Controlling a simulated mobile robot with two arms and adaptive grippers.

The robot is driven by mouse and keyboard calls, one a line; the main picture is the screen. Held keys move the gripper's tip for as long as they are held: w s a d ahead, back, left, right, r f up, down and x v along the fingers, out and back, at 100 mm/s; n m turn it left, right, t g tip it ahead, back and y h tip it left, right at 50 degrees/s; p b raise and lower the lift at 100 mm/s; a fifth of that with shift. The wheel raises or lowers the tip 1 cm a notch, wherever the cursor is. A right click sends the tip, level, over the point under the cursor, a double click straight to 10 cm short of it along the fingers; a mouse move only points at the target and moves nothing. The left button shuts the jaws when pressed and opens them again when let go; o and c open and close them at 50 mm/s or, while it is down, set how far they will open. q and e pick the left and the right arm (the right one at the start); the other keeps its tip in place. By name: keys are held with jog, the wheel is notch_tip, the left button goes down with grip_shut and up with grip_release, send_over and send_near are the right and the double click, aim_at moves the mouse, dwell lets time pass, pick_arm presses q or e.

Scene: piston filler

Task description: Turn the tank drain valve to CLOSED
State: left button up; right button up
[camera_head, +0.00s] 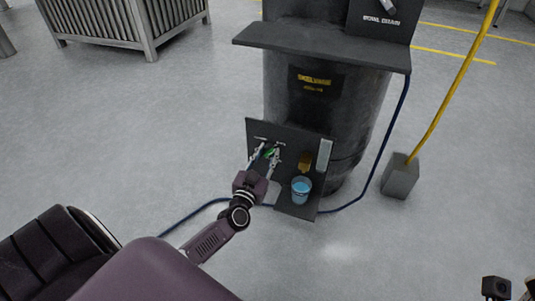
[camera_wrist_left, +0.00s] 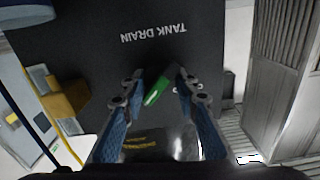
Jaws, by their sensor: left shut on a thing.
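The tank drain valve has a green handle (camera_wrist_left: 156,88), which also shows small in the head view (camera_head: 271,153). It sits on a dark panel (camera_head: 290,133) on the front of the tank. In the wrist view the panel's TANK DRAIN lettering (camera_wrist_left: 153,34) is upside down, and the handle is slanted. My left gripper (camera_head: 266,150) reaches the panel, with its two fingers on either side of the handle in the wrist view (camera_wrist_left: 157,86). It is shut on the handle. The valve body is mostly hidden. Dark parts at the head view's lower right corner may be my right gripper (camera_head: 508,289), cut off by the edge.
The dark tank (camera_head: 345,120) rises behind. A blue hose (camera_head: 371,180) runs along the floor. A grey block (camera_head: 400,178) carries a yellow pole.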

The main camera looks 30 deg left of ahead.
pick_arm(q)
jog(key=shift+n, duration=0.4)
jog(key=n+p, duration=0.1)
jog(key=n, duration=0.8)
jog(key=shift+f, duration=0.15)
jog(key=n, duration=0.4)
jog(key=shift+a, duration=0.1)
jog(key=shift+n+b, duration=0.5)
jog(key=shift+n, duration=1.5)
jog(key=o, duration=1.1)
jog(key=shift+o, duration=0.2)
jog(key=shift+s, duration=0.1)
